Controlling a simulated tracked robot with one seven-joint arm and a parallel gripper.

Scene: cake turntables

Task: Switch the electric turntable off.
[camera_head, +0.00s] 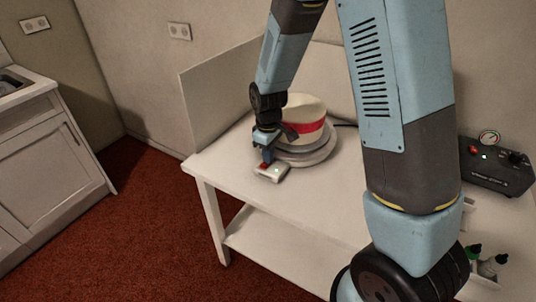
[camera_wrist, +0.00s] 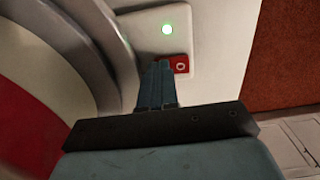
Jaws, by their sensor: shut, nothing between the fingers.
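The electric turntable (camera_head: 318,156) stands on the white table with a cream cake (camera_head: 300,108) banded in red on it. Its white control box (camera_head: 272,174) projects at the front. My gripper (camera_head: 267,158) is shut and empty, pointing down at the control box. In the wrist view its fingertips (camera_wrist: 160,68) are right beside the red button, overlapping its left part. I cannot tell whether they touch it.
The white table (camera_head: 215,162) has a raised back panel (camera_head: 215,85) and a clear left front. A black device with a gauge (camera_head: 497,168) and small bottles (camera_head: 492,265) are at the right. A cabinet (camera_head: 50,165) stands at the left, above red carpet (camera_head: 130,215).

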